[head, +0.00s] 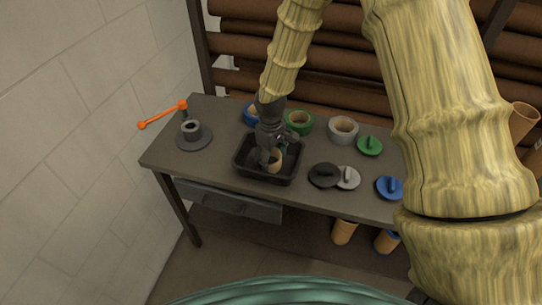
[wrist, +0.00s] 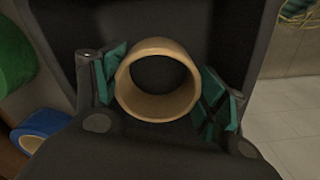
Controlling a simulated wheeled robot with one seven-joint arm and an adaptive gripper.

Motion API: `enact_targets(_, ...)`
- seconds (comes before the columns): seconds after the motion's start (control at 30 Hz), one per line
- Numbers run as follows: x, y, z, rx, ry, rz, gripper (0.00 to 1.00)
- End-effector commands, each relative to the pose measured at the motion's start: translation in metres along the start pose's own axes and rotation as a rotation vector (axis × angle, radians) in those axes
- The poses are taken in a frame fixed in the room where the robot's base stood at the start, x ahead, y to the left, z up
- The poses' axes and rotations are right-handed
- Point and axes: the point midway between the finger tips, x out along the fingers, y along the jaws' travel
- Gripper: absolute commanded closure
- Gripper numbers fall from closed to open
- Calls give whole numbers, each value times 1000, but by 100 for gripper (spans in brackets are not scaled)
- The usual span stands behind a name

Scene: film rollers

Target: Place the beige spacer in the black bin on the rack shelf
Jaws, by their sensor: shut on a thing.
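The beige spacer (wrist: 128,92) is a short hollow ring between the green pads of my gripper (wrist: 162,95) in the wrist view. My gripper is shut on it. In the head view my gripper (head: 269,155) points down into the black bin (head: 262,179), and the spacer (head: 275,163) shows at its fingertips, within the bin's outline. The bin is an open tray on a grey table. Its dark walls (wrist: 225,35) surround the spacer in the wrist view. Whether the spacer touches the bin floor cannot be told.
Behind the bin are blue, green (head: 300,122) and grey (head: 343,130) tape rolls. To its right lie black (head: 325,175), grey, green and blue (head: 389,188) knobbed discs. A grey flanged piece (head: 193,136) and an orange-handled crank (head: 163,115) are at left. Brown rolls (head: 350,65) fill the rack behind.

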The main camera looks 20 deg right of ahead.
Motion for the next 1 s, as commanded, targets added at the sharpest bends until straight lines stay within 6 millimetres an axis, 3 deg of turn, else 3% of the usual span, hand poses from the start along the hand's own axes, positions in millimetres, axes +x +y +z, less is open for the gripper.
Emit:
enact_targets(0.2,3,0,0,0,0,0,52)
enact_targets(0.23,3,0,0,0,0,0,22)
enact_targets(0.27,2,0,0,0,0,0,19)
enact_targets(0.73,-4,0,0,0,1,0,19)
enact_targets(1.0,-34,0,-1,0,2,0,19)
